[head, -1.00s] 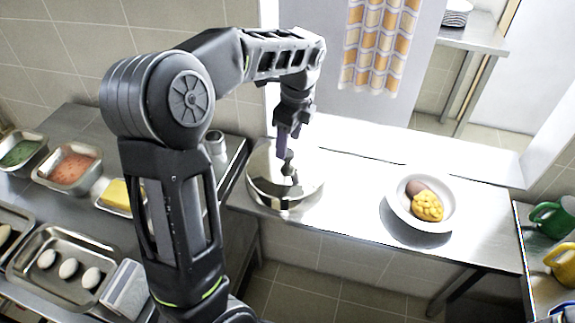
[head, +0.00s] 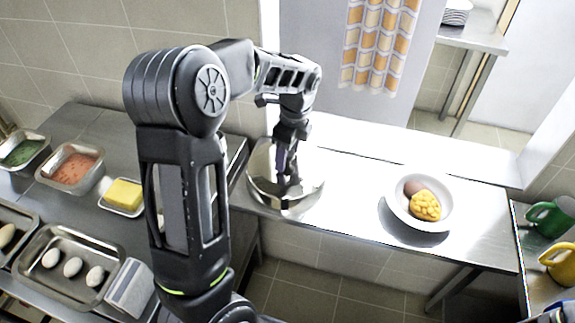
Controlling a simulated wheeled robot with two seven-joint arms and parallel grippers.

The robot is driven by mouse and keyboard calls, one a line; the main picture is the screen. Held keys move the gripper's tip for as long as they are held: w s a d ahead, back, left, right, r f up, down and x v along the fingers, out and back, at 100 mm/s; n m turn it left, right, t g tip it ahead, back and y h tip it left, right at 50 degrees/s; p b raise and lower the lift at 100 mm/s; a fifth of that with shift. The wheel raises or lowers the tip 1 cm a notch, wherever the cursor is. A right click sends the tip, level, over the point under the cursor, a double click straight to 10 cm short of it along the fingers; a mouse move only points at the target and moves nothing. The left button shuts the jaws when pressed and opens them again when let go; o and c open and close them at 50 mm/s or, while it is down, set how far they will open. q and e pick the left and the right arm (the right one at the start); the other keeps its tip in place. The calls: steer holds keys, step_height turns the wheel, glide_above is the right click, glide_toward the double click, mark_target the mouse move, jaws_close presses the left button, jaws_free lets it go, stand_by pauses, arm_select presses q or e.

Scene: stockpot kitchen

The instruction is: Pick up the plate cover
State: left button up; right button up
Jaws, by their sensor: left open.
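The plate cover (head: 262,188) is a shiny metal dome on the left part of the steel counter under the opening. My left gripper (head: 285,175) points down over its top, with its open fingers down at the knob. The knob is mostly hidden by the fingers, so I cannot tell whether they touch it. The cover rests on the counter. Only a dark sliver at the lower right corner may belong to my right arm; its jaws cannot be made out.
A white plate (head: 396,207) with food stands on the counter to the right, with bare steel (head: 350,190) between. At the left are food trays, butter (head: 123,194) and a tray of eggs (head: 48,285). Green (head: 552,215) and yellow (head: 560,262) mugs stand at the far right.

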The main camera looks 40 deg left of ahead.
arm_select(q)
jaws_close()
stand_by(0.5)
